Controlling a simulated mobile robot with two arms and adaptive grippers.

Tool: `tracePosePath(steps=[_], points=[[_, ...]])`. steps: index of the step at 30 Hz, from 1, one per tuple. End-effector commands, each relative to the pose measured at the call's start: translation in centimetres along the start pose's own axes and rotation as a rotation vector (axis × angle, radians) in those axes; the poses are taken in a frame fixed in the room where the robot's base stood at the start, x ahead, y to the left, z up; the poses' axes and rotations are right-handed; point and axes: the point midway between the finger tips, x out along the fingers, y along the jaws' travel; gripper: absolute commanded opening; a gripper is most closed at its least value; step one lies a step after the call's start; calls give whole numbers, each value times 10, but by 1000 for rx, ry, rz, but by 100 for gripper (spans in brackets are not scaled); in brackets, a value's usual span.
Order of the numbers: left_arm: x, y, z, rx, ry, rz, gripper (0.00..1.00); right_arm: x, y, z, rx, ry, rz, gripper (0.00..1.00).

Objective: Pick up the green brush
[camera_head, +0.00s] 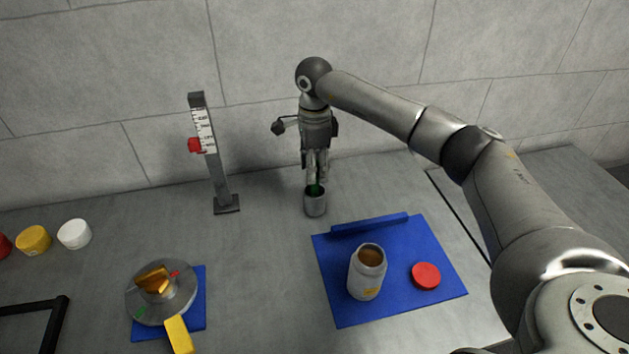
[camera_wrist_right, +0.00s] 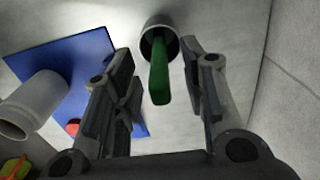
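The green brush (camera_head: 315,190) stands in a small grey cup (camera_head: 316,206) near the wall. In the right wrist view its green handle (camera_wrist_right: 160,78) sticks up out of the cup (camera_wrist_right: 158,27) toward the camera. My right gripper (camera_head: 317,178) points down just above the cup, with its fingers on either side of the handle. In the right wrist view the right gripper (camera_wrist_right: 158,72) is open, with gaps between both fingers and the handle. The brush's lower end is hidden in the cup. My left gripper is not in view.
A scale post (camera_head: 218,165) with a red slider stands left of the cup. A blue mat (camera_head: 400,308) holds an open white jar (camera_head: 366,278) and a red lid (camera_head: 426,275). A round metal device (camera_head: 160,303) sits front left. Several small jars (camera_head: 74,234) stand far left.

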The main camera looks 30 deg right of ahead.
Motion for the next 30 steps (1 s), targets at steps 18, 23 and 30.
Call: tracePosePath(steps=[18, 23, 30], points=[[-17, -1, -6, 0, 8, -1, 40, 45, 0, -1, 0, 0, 0, 34], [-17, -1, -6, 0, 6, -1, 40, 44, 0, -1, 0, 0, 1, 14], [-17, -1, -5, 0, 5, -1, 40, 44, 0, -1, 0, 0, 0, 0]])
